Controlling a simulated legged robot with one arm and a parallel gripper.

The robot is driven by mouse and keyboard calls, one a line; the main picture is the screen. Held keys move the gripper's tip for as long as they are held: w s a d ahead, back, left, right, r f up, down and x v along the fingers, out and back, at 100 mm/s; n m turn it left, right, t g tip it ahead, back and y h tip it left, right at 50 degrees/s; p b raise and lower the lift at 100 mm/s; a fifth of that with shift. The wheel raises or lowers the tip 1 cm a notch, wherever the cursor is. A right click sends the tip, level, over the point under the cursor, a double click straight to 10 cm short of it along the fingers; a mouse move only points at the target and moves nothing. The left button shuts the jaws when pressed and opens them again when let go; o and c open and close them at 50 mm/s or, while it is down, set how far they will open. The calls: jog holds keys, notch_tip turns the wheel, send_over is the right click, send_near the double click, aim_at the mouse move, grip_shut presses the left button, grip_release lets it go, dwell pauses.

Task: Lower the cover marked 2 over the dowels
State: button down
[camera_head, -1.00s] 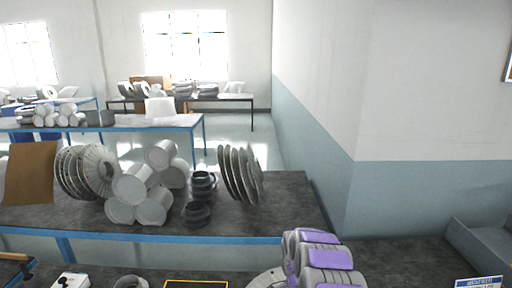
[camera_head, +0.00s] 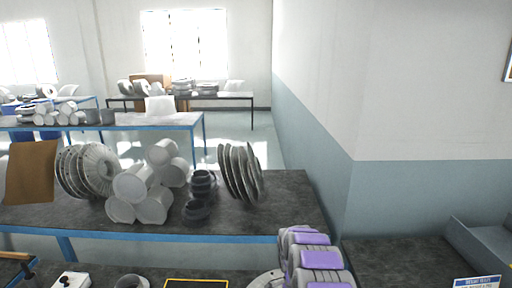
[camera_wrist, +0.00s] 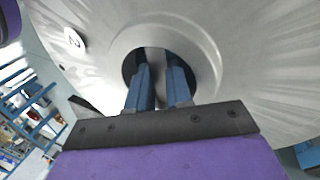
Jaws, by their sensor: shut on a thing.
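The cover marked 2 (camera_wrist: 245,45) is a large grey metal disc that fills most of the wrist view. A round white label with a 2 (camera_wrist: 74,38) is on its face at the upper left. My gripper (camera_wrist: 160,82) has its two blue fingers at the raised central ring and hole of the cover, and it is shut on the cover. In the head view the gripper itself is out of sight past the bottom edge. Part of a grey round part (camera_head: 264,279) shows there beside my purple and grey arm; I cannot tell whether it is the held cover. No dowels can be made out.
A dark bench top (camera_head: 395,262) runs along the bottom. It carries a yellow-edged dark panel (camera_head: 196,283), a grey ring (camera_head: 131,282), a white box (camera_head: 70,281) and a blue-and-white sign (camera_head: 477,282). A blue-framed table (camera_head: 285,205) behind holds discs and cylinders.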

jog(key=shift+r, duration=0.1)
jog(key=shift+w+r+p, duration=0.1)
jog(key=shift+r+p, duration=0.5)
dwell(1.3)
jog(key=shift+r+p, duration=0.6)
jog(key=shift+r, duration=1.9)
jog(key=shift+a, duration=0.1)
dwell(0.4)
